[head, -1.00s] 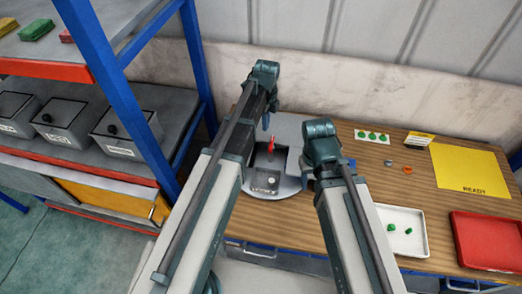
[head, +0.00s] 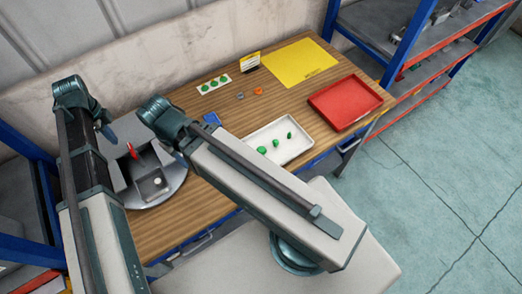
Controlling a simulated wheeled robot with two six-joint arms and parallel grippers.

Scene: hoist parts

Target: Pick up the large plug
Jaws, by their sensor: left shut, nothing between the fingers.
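Several green pieces lie in the white tray (head: 300,150). The roundish one at its left (head: 262,150) looks largest and is probably the large plug; a middle one (head: 276,143) and a slim one (head: 290,135) lie beside it. My left gripper (head: 108,132) is shut and empty, above the grey round stand at the left, well away from the tray. My right arm reaches across the table front, close to the tray's left side in the picture; its fingers are hidden behind the arm.
The grey round stand (head: 169,185) carries a grey box and a red part (head: 131,151). A red tray (head: 345,102), yellow mat (head: 299,65), card with green shapes (head: 214,84) and small grey and orange pieces (head: 259,91) occupy the wooden table. Blue-framed shelves stand at both sides.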

